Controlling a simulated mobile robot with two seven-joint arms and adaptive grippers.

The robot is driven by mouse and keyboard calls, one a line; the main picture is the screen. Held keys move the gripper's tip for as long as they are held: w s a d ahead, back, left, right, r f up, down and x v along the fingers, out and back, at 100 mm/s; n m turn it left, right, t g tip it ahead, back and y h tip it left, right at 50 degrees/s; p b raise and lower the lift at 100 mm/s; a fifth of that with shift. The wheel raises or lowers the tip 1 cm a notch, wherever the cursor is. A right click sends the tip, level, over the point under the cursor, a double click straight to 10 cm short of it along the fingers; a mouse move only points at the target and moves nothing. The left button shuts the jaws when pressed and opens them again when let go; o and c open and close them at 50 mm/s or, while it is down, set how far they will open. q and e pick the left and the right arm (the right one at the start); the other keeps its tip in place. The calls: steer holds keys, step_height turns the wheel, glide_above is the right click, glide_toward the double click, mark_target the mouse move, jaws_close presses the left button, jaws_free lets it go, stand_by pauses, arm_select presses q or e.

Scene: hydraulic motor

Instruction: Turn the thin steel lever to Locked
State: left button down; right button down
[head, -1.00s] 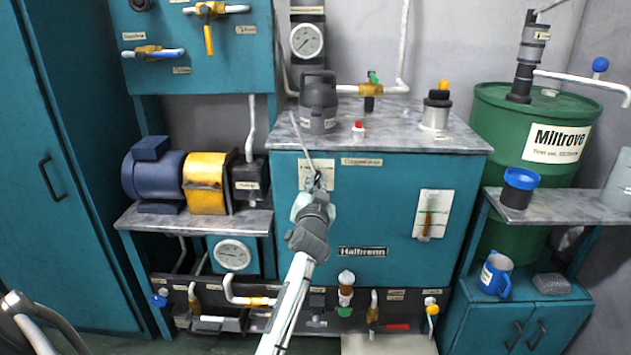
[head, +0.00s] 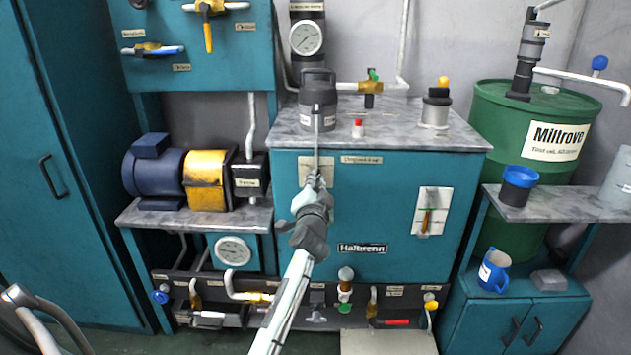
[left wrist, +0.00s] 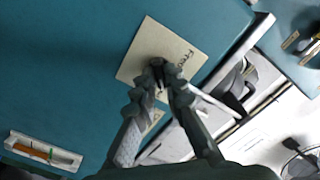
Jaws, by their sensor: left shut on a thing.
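The thin steel lever (head: 316,146) stands about upright in front of the cream plate (head: 306,172) on the teal cabinet's front. Its upper end reaches above the cabinet's top edge, in front of the dark grey can. My left gripper (head: 315,181) is shut on the lever near its lower end. In the left wrist view the gripper's fingers (left wrist: 165,75) close in front of the plate (left wrist: 145,65), and the pale lever (left wrist: 213,102) runs off to the right. The plate's lettering is partly covered, and I cannot read it all.
The dark grey can (head: 318,103) stands on the cabinet top (head: 392,130) close behind the lever's tip, with a small red-capped bottle (head: 358,129) to its right. A card holder (head: 433,210) sits on the front at right. Valves and pipes line the lower panel (head: 392,295).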

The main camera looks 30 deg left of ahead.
arm_select(q)
steer(key=shift+r, duration=0.15)
steer(key=c, duration=1.6)
jaws_free()
steer(key=v, duration=0.7)
steer(key=shift+s+d, duration=0.1)
steer(key=shift+s, duration=0.15)
steer(key=s+d+f+g+h, duration=0.25)
steer(key=s+f, duration=0.35)
steer(key=f, duration=0.5)
steer(key=s+d+f+n+g+h, duration=0.1)
steer(key=s+d+f+g+h, duration=0.15)
steer(key=s+f, duration=0.65)
steer(key=s+d+f+g+h, duration=0.1)
steer(key=s+d+f+g, duration=0.25)
steer(key=f, duration=0.95)
steer(key=s+d+f+g, duration=0.1)
steer(key=s+f, duration=0.1)
steer(key=s, duration=0.2)
steer(key=s+d+f+g+h, duration=0.1)
steer(key=s+f, duration=0.1)
steer(key=s, duration=0.2)
steer(key=s+d+f+g+h, duration=0.1)
steer(key=s+f+g, duration=0.1)
steer(key=s, duration=0.2)
steer(key=shift+s+d+f, duration=0.1)
steer(key=shift+s+d, duration=0.05)
steer(key=shift+s, duration=0.05)
